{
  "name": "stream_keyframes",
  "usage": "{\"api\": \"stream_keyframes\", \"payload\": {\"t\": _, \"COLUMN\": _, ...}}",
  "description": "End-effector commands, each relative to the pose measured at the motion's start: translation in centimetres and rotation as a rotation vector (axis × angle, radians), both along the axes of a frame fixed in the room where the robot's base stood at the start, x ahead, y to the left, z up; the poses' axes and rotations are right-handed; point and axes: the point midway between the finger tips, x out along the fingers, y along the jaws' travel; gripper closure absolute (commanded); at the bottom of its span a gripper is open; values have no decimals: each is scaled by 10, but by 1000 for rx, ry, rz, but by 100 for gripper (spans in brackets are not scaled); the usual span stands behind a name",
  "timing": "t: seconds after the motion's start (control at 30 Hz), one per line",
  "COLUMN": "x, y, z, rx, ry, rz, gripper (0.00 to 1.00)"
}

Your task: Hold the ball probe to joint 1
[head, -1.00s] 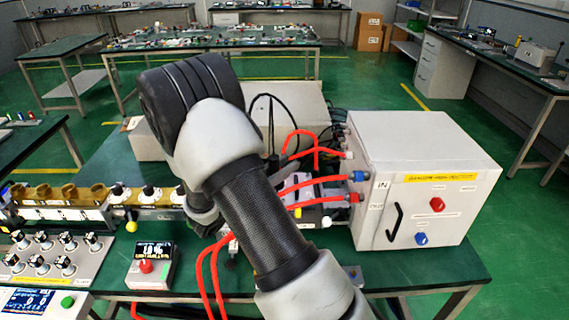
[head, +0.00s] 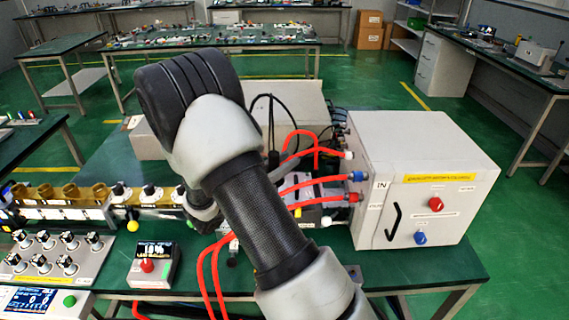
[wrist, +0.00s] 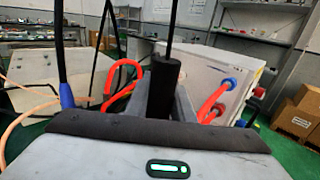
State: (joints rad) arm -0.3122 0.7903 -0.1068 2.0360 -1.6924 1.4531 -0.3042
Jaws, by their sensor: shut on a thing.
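The ball probe (wrist: 164,90) shows in the wrist view as a black handle with a thin dark rod rising out of the top of the frame; its ball tip is out of view. My gripper (wrist: 172,100) is shut on the handle with its grey fingers. In the head view my arm covers the gripper and the probe. A row of brass-coloured waveguide parts (head: 70,193) with black-and-white fittings lies along the left of the table. I cannot tell which place is joint 1. I see no contact between the probe and a joint.
A light grey cabinet (head: 405,185) with red hoses (head: 310,183) stands right of my arm; it also shows in the wrist view (wrist: 225,75). A small meter (head: 152,263) and a knob panel (head: 45,255) sit at the front left. A blue-ended cable (wrist: 66,95) hangs left of the gripper.

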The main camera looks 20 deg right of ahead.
Motion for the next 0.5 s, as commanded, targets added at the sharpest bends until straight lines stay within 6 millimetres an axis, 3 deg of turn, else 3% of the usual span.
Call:
{"api": "stream_keyframes", "payload": {"t": 0.03, "x": 0, "y": 0, "z": 10, "rx": -1, "ry": -1, "rz": 0, "gripper": 100}}
{"api": "stream_keyframes", "payload": {"t": 0.5, "x": 0, "y": 0, "z": 58, "rx": 0, "ry": 0, "rz": 0, "gripper": 100}}
